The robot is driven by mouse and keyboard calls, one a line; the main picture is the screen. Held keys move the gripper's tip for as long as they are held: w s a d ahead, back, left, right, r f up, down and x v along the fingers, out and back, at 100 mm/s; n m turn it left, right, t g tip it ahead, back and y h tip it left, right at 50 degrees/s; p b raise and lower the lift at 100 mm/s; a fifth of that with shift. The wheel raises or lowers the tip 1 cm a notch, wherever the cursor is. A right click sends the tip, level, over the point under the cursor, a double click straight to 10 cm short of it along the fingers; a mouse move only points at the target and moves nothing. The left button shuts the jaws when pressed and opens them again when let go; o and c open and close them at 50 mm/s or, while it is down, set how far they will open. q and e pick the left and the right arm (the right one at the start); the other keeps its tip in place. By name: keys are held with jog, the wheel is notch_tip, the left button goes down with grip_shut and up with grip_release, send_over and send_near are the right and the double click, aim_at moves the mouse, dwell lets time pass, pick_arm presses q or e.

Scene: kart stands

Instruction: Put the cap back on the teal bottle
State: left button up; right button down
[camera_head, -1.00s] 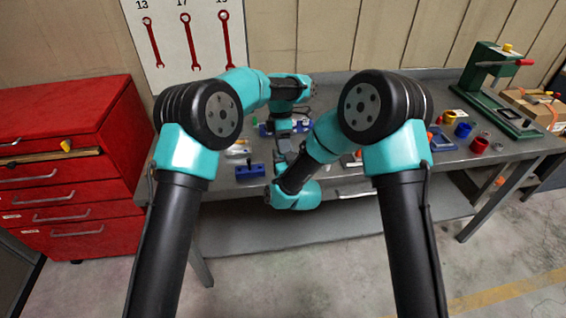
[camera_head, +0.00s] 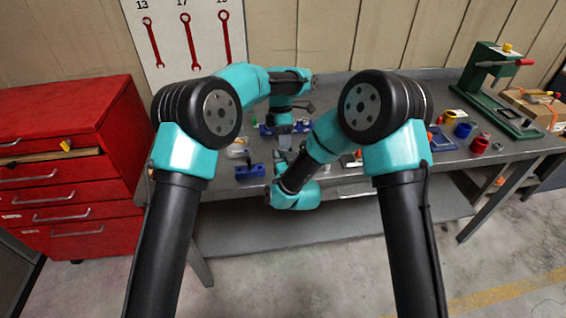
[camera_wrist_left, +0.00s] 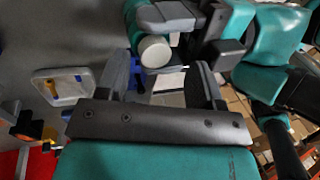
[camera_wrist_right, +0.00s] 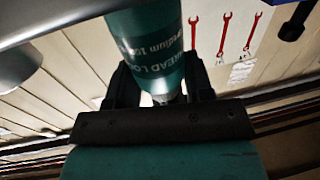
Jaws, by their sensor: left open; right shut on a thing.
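The teal bottle (camera_wrist_right: 150,45) has printed lettering and stands between the fingers of my right gripper (camera_wrist_right: 160,82), which is shut on it. A narrow grey end of the bottle shows low between those fingers. In the left wrist view a teal cylinder with a pale round end (camera_wrist_left: 155,50), apparently the bottle, lies just beyond my left gripper (camera_wrist_left: 161,72). The left gripper is open, with nothing clearly between its fingers. In the head view the two grippers face each other over the bench, largely hidden by my arms. I cannot make out the cap.
A pale tray (camera_wrist_left: 45,78) with a yellow-handled item lies on the bench (camera_head: 345,185). A blue block (camera_head: 250,171) sits at the front edge. Red and blue cups (camera_head: 479,145) and a green press (camera_head: 490,80) stand at right. Red drawers (camera_head: 65,170) stand at left.

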pick_arm(q)
jog(key=shift+r, duration=1.25)
jog(key=shift+o, duration=0.6)
jog(key=shift+w+r, duration=0.15)
jog(key=shift+r, duration=0.05)
jog(key=w+v, duration=0.1)
jog(key=v, duration=0.6)
jog(key=shift+a+f, duration=0.1)
jog(key=shift+f, duration=0.1)
jog(key=x, duration=1.1)
jog(key=shift+f, duration=0.4)
